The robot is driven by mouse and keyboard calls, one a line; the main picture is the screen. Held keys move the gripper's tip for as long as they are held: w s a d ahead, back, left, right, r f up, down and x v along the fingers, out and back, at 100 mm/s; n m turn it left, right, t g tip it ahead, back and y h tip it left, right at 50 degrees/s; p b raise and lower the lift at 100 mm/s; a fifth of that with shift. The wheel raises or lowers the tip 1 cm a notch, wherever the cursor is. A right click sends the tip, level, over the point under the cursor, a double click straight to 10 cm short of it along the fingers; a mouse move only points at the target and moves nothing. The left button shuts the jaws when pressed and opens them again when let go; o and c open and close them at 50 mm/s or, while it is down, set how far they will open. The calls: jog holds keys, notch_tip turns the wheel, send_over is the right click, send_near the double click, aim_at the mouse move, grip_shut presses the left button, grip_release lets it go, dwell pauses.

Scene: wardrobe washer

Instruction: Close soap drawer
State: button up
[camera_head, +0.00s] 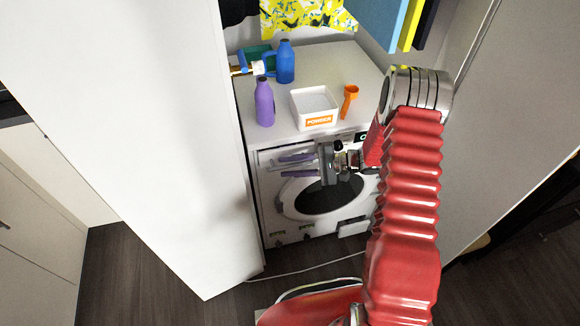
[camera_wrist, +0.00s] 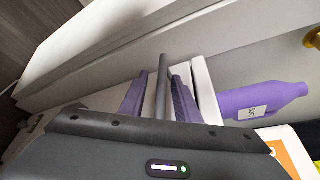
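The white washing machine (camera_head: 276,205) stands between the wardrobe walls, with its round door (camera_head: 325,197) facing me. My gripper (camera_head: 279,167) is in front of the upper left of its front, where I cannot clearly make out the soap drawer behind the fingers. The two purple fingers point left and stand apart, so the gripper is open. In the wrist view, a thin grey bar (camera_wrist: 162,85) shows between the fingers, and a white edge (camera_wrist: 205,90) is just right of them. I cannot tell whether either belongs to the drawer or touches a finger.
On the machine's top stand a purple bottle (camera_head: 265,103), a blue bottle (camera_head: 285,62), a white powder box (camera_head: 315,107) and an orange scoop (camera_head: 349,101). A white wardrobe panel (camera_head: 160,130) is close on the left. A pale cable (camera_head: 310,268) lies on the floor.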

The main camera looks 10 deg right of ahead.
jog(key=v, duration=1.3)
jog(key=shift+d, duration=0.35)
jog(key=s+f+m+g+h, duration=0.1)
jog(key=s+f+g+h, duration=0.1)
jog(key=s+f, duration=0.3)
jog(key=s+a+r+n+g+h, duration=0.1)
jog(key=s+a+r+g+h, duration=0.15)
jog(key=s+r, duration=0.35)
jog(key=s+a+r+n+t+h, duration=0.2)
jog(key=s+r+n+h, duration=0.1)
jog(key=r, duration=0.6)
jog(key=s+a+r+n+t+h, duration=0.2)
jog(key=s+r+n+h, duration=0.1)
jog(key=r, duration=0.5)
jog(key=s+a+r+n+t+h, duration=0.2)
jog(key=s+a+r+n+h, duration=0.1)
jog(key=s+r, duration=0.4)
notch_tip(320, 180, up, 3)
jog(key=shift+f+h, duration=0.2)
jog(key=shift+h, duration=0.55)
